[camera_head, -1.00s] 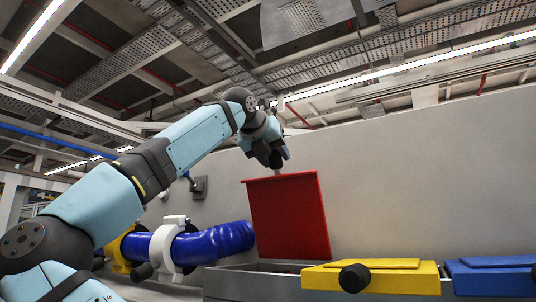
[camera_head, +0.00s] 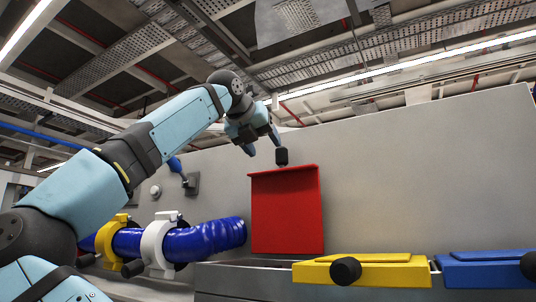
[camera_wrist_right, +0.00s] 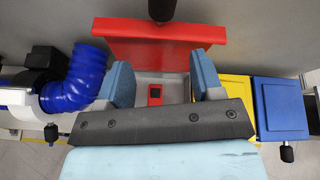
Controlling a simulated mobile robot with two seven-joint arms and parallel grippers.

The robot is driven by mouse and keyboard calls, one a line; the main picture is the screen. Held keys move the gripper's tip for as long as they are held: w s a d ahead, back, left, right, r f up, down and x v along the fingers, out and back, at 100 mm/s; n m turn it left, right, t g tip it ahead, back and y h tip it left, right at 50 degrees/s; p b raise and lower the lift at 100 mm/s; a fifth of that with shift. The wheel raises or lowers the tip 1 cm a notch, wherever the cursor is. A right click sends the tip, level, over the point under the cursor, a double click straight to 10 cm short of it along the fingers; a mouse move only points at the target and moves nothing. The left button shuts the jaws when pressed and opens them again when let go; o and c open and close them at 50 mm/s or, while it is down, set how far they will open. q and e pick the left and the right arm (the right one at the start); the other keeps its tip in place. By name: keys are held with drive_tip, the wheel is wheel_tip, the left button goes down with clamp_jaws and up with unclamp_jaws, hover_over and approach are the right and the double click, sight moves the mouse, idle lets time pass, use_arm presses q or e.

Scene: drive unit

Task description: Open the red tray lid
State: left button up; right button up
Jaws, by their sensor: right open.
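The red tray lid (camera_head: 286,210) stands raised, nearly upright, at the back of its grey tray (camera_head: 240,278). A dark knob (camera_head: 281,157) shows at its upper edge. My right gripper (camera_head: 262,146) is above the lid's upper left, open and empty, apart from the knob. In the right wrist view the open blue fingers (camera_wrist_right: 161,76) frame the space in front of the red lid (camera_wrist_right: 160,43), with the knob (camera_wrist_right: 161,9) at the top edge of the picture. Inside the tray a small red-and-black item (camera_wrist_right: 155,95) shows between the fingers. My left gripper is not seen.
A yellow lid (camera_head: 375,271) and a blue lid (camera_head: 490,268) lie shut to the right, each with a dark knob. A blue ribbed hose (camera_head: 205,240) with a white clamp (camera_head: 160,245) is on the left. A grey wall (camera_head: 420,180) stands behind.

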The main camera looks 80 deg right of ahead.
drive_tip(key=b+v, duration=0.1)
drive_tip(key=v, duration=0.9)
drive_tip(key=shift+s, duration=0.15)
